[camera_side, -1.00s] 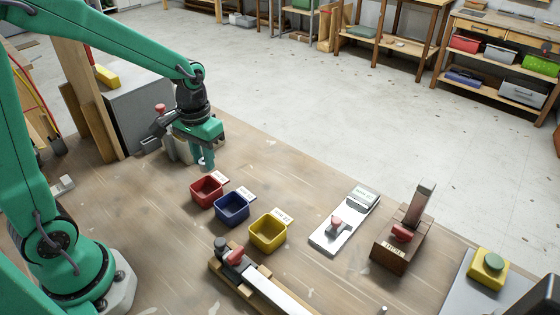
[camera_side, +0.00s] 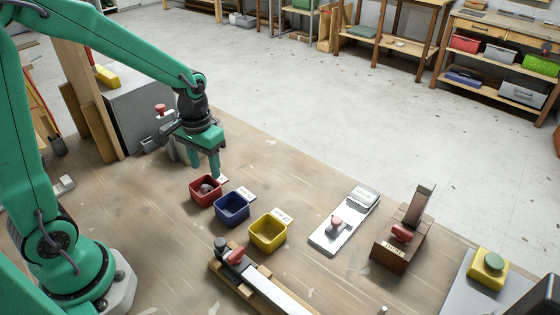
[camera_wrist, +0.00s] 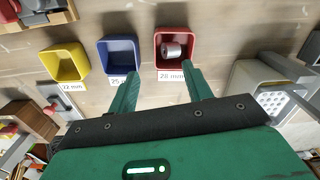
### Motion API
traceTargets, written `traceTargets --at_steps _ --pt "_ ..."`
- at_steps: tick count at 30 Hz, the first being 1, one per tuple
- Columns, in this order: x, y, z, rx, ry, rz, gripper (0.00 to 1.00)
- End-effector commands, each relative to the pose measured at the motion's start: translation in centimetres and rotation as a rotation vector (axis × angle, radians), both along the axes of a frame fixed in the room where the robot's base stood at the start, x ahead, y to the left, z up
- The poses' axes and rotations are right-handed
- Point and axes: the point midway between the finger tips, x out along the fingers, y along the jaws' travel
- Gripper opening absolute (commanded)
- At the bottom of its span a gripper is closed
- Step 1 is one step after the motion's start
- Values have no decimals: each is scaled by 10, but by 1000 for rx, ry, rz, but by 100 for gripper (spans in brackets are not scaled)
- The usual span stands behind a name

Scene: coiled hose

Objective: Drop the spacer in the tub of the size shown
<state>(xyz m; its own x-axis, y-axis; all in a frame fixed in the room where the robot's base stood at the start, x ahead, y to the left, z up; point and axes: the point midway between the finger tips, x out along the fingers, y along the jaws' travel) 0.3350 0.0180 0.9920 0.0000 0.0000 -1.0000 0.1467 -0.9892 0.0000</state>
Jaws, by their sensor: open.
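The spacer (camera_wrist: 173,50) is a short silvery metal ring. It lies inside the red tub (camera_wrist: 159,36), and in the side view it shows as a grey shape (camera_side: 206,188) in the red tub (camera_side: 194,195). My gripper (camera_wrist: 160,78) is open and empty, its two green fingers apart near the tub's label. In the side view my gripper (camera_side: 205,171) hangs just above and behind the red tub. The blue tub (camera_side: 233,215) and the yellow tub (camera_side: 268,243) stand empty beside it. In the wrist view the labels appear to read 28 mm, 25 and 22 mm.
A silver plate with a red knob (camera_side: 332,237) lies right of the tubs. A wooden block with a red part (camera_side: 397,252) stands farther right. A long metal tool (camera_side: 262,285) lies in front. A grey box (camera_side: 140,105) stands behind my gripper.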

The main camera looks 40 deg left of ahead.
Motion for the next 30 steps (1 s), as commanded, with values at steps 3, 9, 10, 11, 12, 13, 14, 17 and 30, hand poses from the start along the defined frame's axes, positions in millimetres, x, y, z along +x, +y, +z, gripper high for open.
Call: traceTargets --at_steps 3,9,10,11,12,13,14,17,30 --pt "0 0 1 0 0 0 50" --pt "1 0 12 1 -4 0 50" --pt "1 0 15 1 -4 0 50" --pt "1 0 18 1 -4 0 50" --pt "1 0 22 1 -4 0 50" --pt "1 0 26 1 -4 0 50" --pt "1 0 30 1 -5 0 50" --pt "1 0 44 1 -5 0 50" --pt "0 0 78 0 -1 -1 50"
